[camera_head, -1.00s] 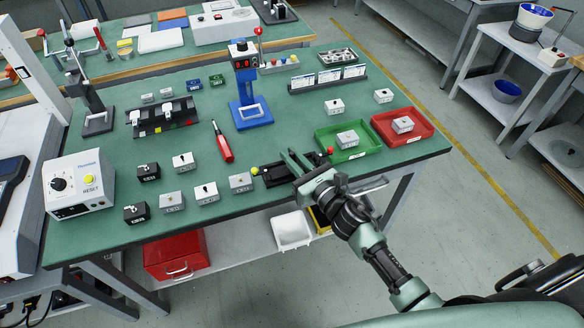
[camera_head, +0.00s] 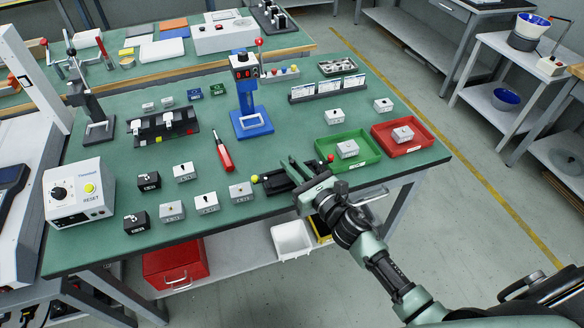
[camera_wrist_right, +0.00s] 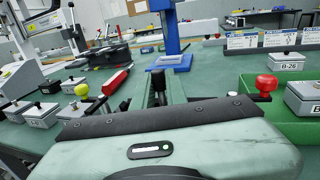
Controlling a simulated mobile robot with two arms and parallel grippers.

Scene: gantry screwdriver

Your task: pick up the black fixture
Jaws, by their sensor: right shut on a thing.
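The black fixture (camera_head: 274,185) lies near the front edge of the green table, with a yellow knob (camera_head: 255,179) at its left end and a red knob (camera_head: 330,158) at its right. My right gripper (camera_head: 299,168) reaches over its middle from the front and is shut on it, hiding part of its body. In the right wrist view the yellow knob (camera_wrist_right: 82,90) and red knob (camera_wrist_right: 266,83) show on either side of the gripper, whose own body covers most of the fixture. The fixture appears to rest at table level. My left gripper is not in view.
A green tray (camera_head: 368,156) and a red tray (camera_head: 427,146), each holding a grey box, stand to the right. Several small grey and black boxes sit to the left. A red screwdriver (camera_head: 225,158) and a blue stand (camera_head: 252,124) lie behind.

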